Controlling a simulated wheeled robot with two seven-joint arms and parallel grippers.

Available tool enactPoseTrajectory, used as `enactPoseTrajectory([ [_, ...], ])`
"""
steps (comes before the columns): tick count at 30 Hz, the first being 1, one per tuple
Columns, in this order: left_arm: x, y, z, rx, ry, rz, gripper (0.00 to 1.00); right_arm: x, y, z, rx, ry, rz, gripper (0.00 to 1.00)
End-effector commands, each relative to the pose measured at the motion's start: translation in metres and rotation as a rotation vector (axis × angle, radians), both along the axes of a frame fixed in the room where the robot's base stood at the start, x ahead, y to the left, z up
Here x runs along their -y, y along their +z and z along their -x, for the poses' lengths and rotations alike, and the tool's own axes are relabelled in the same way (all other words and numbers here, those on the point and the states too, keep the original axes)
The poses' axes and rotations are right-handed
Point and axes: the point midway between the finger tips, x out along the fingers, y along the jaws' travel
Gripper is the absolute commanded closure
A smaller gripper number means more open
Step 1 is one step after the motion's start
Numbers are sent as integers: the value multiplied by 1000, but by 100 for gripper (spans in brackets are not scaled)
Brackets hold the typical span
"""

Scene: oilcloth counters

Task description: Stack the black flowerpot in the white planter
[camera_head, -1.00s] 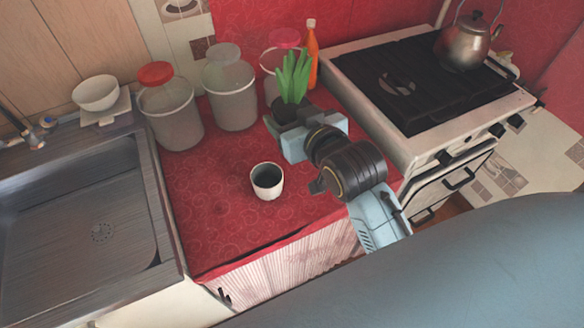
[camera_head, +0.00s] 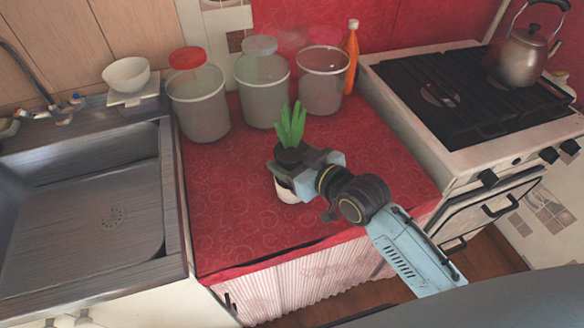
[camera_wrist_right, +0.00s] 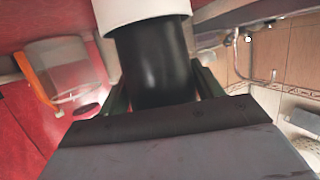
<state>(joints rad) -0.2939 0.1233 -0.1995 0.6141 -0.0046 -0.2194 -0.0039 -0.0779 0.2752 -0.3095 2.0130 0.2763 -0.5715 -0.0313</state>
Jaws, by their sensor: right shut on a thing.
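The black flowerpot (camera_head: 290,157) holds a green plant (camera_head: 291,125) and is upright over the counter. My right gripper (camera_head: 296,172) is shut on the pot, with fingers on either side of it. The white planter (camera_head: 286,194) stands on the red cloth directly below, partly hidden by the gripper. In the right wrist view the black pot (camera_wrist_right: 152,70) fills the space between the fingers (camera_wrist_right: 160,95), and its lower end meets the white planter's rim (camera_wrist_right: 145,25). The rim seems to overlap the pot's lower end; how deep it sits cannot be told. My left gripper is not in view.
Several clear canisters (camera_head: 200,110) and an orange bottle (camera_head: 352,58) line the back of the counter. A sink (camera_head: 85,205) is at left and a stove (camera_head: 460,95) with a kettle (camera_head: 521,55) at right. The red cloth (camera_head: 225,220) around the planter is clear.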

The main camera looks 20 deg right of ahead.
Motion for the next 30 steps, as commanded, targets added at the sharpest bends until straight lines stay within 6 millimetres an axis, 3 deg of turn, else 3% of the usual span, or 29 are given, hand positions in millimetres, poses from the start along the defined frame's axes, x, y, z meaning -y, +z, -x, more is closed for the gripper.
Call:
enactPoseTrajectory([
  [4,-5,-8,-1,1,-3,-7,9,0,-23,0,0,0,0,64],
  [19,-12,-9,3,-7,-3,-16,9,0,-30,0,1,-1,0,64],
  [20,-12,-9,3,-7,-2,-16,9,0,-32,0,-1,0,0,33],
  [21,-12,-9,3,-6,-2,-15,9,0,-31,0,-1,0,0,28],
  [25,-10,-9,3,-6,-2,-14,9,0,-31,0,-1,0,0,12],
  [30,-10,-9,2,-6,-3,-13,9,0,-31,0,-1,0,0,12],
])
